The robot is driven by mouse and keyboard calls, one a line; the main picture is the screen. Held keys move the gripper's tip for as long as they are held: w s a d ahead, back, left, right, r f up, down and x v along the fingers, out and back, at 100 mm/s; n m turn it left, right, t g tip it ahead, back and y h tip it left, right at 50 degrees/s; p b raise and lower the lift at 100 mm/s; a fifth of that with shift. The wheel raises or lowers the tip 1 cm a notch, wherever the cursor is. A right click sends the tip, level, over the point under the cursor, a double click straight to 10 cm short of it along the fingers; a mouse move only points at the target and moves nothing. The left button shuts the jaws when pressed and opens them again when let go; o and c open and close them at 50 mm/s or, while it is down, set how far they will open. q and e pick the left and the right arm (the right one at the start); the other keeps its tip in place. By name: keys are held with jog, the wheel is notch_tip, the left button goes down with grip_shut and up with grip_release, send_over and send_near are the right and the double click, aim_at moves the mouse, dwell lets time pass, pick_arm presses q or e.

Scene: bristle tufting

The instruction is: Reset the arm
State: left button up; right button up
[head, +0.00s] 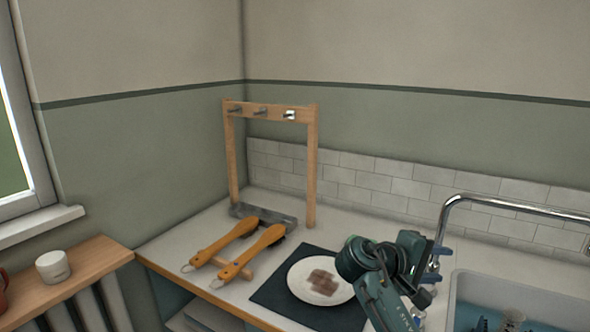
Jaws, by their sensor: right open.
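My right gripper (431,266), dark green, is raised over the counter between the white plate (303,269) and the sink. Its jaws are open, and I see nothing held between them. The bent forearm comes up from the bottom edge and covers the right edge of the plate and mat. My left gripper is not in view.
Two orange-handled brushes (235,268) lean on a wooden rest (237,270) by a wooden hook frame (313,165). The plate, with a brown patch, sits on a dark mat (268,292). A chrome faucet (476,197) and sink (456,290) stand close right of my gripper.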

jog(key=s+a+f+y, duration=0.1)
jog(key=s+f+y, duration=0.3)
jog(key=s+f, duration=0.4)
jog(key=s+f+y, duration=0.3)
jog(key=s+f, duration=0.3)
jog(key=f, duration=0.5)
jog(key=s+a+f+m+g+y, duration=0.1)
jog(key=s+a+m+y, duration=0.15)
jog(key=s, duration=0.65)
jog(key=s+a+m+y, duration=0.1)
jog(key=s+a+y, duration=0.25)
jog(key=s, duration=0.65)
jog(key=w+a+f+n+t+y+p, duration=0.1)
jog(key=w+a+f+t+y+p, duration=0.1)
jog(key=w+a+t, duration=0.4)
jog(key=shift+w+f+t+y+p, duration=0.4)
jog(key=shift+f+y, duration=0.5)
jog(key=shift+f, duration=0.35)
jog(key=shift+n, duration=0.25)
